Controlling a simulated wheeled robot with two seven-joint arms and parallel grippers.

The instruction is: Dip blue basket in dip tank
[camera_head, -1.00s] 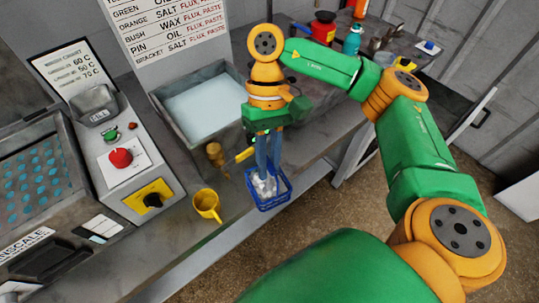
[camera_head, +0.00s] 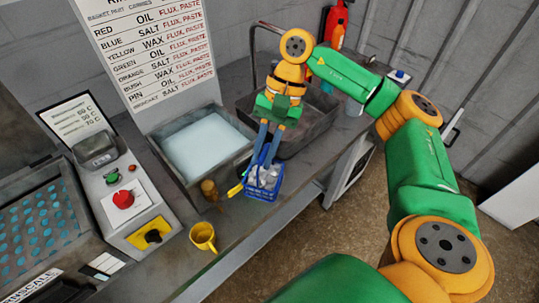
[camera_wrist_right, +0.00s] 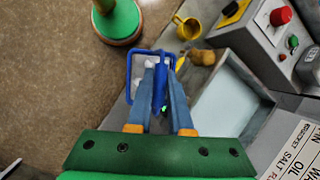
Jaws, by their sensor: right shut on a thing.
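The blue basket (camera_head: 263,190) holds crumpled whitish, shiny pieces. My right gripper (camera_head: 266,160) points down, with its fingers shut on the basket. The basket hangs by the bench's front edge, just right of the near corner of the dip tank (camera_head: 187,177) and outside it. The tank is filled with pale liquid. In the right wrist view the basket (camera_wrist_right: 130,72) shows around the fingers (camera_wrist_right: 162,85), with the tank (camera_wrist_right: 225,108) to the right. Where the fingers grip the basket is partly hidden. My left gripper is out of view.
A yellow mug (camera_head: 203,237) and a brown wooden-looking item (camera_head: 210,191) stand in front of the tank. A second, dark basin (camera_head: 312,137) lies behind the arm. A control box (camera_head: 125,205) with a red button and a bead-filled bath (camera_head: 40,240) are at left.

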